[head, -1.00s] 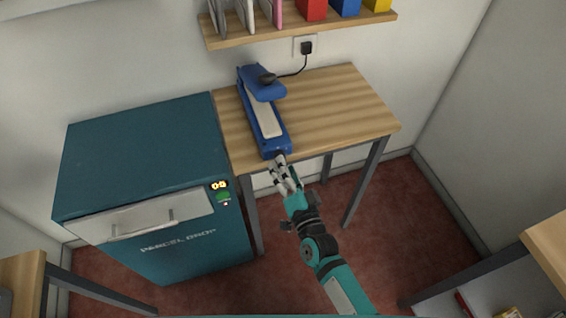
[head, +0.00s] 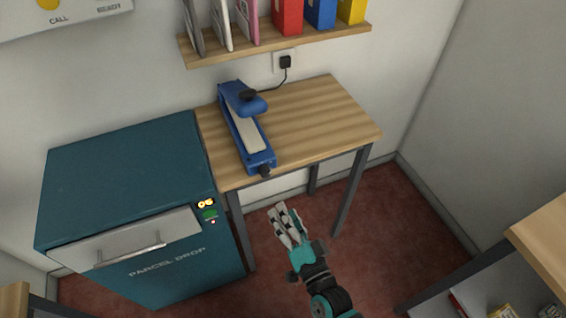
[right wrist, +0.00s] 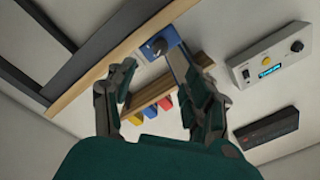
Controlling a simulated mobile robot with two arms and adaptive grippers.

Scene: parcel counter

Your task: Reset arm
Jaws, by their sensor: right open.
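My right gripper (head: 279,213) is open and empty in the head view, in front of the wooden table and below its front edge, apart from everything. In the right wrist view its two fingers (right wrist: 160,90) stand apart with nothing held between them. A blue device with a pale bed and a dark front knob (head: 246,135) lies on the wooden table (head: 320,120). In the right wrist view the device's blue front and knob (right wrist: 158,47) show beyond the fingers. My left gripper is not in view.
A teal parcel drop cabinet (head: 130,180) stands left of the table. A shelf (head: 275,42) with several coloured binders hangs above. Another wooden surface (head: 545,235) is at the right. Open red floor (head: 370,220) lies between. A wall panel (right wrist: 268,62) shows in the right wrist view.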

